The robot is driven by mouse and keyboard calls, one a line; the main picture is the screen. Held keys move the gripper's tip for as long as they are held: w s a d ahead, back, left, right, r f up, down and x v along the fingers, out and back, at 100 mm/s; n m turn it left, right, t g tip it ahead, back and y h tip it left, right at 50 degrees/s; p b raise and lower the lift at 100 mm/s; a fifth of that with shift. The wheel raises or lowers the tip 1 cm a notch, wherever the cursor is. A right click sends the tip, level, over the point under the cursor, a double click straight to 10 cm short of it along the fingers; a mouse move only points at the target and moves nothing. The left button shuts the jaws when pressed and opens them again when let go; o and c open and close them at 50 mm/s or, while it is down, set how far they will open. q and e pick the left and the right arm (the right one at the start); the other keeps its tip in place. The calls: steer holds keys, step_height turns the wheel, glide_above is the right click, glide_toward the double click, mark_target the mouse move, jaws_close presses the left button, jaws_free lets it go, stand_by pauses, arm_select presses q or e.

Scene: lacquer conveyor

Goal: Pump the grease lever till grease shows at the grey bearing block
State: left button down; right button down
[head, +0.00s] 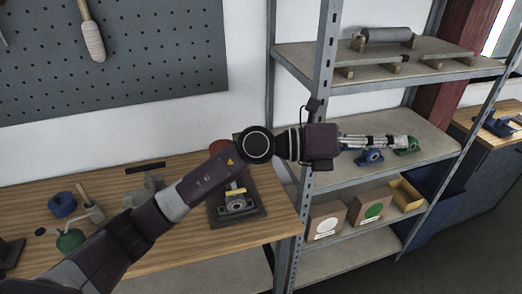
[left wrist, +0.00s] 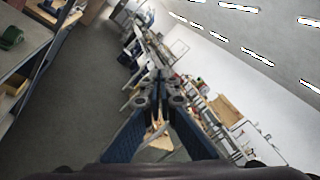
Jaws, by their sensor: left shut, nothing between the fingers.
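A grey metal block (head: 237,204) sits on a dark plate on the wooden bench, just below my left forearm; it looks like the bearing block. A small yellow part (head: 236,192) lies across its top. A red rounded part (head: 220,146) shows behind my arm, which hides much of it. I cannot pick out the grease lever, and I cannot see grease on the block. My left gripper (head: 403,142) is shut and empty, reaching right in front of the shelf, away from the bench. Its closed fingers also show in the left wrist view (left wrist: 160,78). My right gripper is not in view.
Blue (head: 369,157) and green (head: 408,146) bearing blocks stand on the middle shelf, close to my left fingers in the picture. The shelf's grey upright (head: 323,75) is beside my wrist. A green can (head: 71,240) and a blue round item (head: 62,204) stand on the bench's left.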

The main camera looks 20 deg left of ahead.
arm_select(q)
steer(key=w+a+f+m+y, duration=0.2)
steer(key=w+a+f+y, duration=0.2)
steer(key=a+y, duration=0.15)
steer(key=w+a+f+m+y, duration=0.1)
steer(key=w+a+f+y, duration=0.35)
steer(key=a, duration=0.25)
steer(key=w+a+r+y, duration=0.1)
steer(key=a+y, duration=0.1)
steer(key=a, duration=0.4)
steer(key=w+a+r+n+y, duration=0.1)
steer(key=w+a+r+y, duration=0.1)
steer(key=a, duration=0.4)
steer(key=w+a+r+n+y, duration=0.1)
steer(key=a+y, duration=0.2)
steer(key=a, duration=0.3)
steer(key=shift+w+a+r+t+y, duration=0.25)
steer(key=shift+a+r+t+y, duration=0.05)
steer(key=shift+a+t, duration=0.1)
